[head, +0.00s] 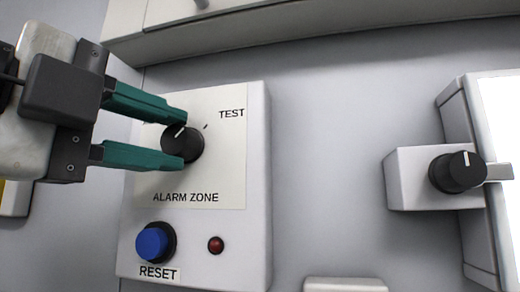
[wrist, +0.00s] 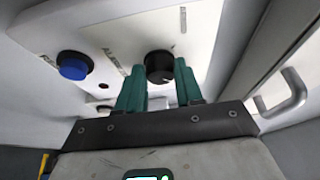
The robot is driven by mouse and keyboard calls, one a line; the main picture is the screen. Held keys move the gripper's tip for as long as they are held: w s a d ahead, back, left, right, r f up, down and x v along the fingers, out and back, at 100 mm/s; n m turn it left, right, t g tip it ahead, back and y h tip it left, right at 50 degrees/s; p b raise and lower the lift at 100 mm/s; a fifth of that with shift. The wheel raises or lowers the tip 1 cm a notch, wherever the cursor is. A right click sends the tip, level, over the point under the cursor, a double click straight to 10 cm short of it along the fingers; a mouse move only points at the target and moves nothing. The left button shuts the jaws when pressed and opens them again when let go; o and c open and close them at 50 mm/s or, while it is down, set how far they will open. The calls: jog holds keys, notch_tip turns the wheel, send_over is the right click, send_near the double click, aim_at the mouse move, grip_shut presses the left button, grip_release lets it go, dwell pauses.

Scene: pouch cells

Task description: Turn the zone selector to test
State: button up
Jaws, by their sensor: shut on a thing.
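The zone selector is a round black knob (head: 184,145) on the panel marked ALARM ZONE.
Below the selector are a blue RESET button (head: 154,243) and a small red lamp (head: 216,245). A second black knob (head: 457,172) on a white box stands at the right. A ledge (head: 300,25) runs above the panel. The wall between the boxes is clear.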

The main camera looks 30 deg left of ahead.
jog(key=shift+f, duration=0.1)
jog(key=o, duration=1)
jog(key=shift+o, duration=0.2)
jog(key=s+a, duration=0.1)
jog(key=s, duration=0.9)
jog(key=shift+s+a+p, duration=0.35)
jog(key=shift+p, duration=0.05)
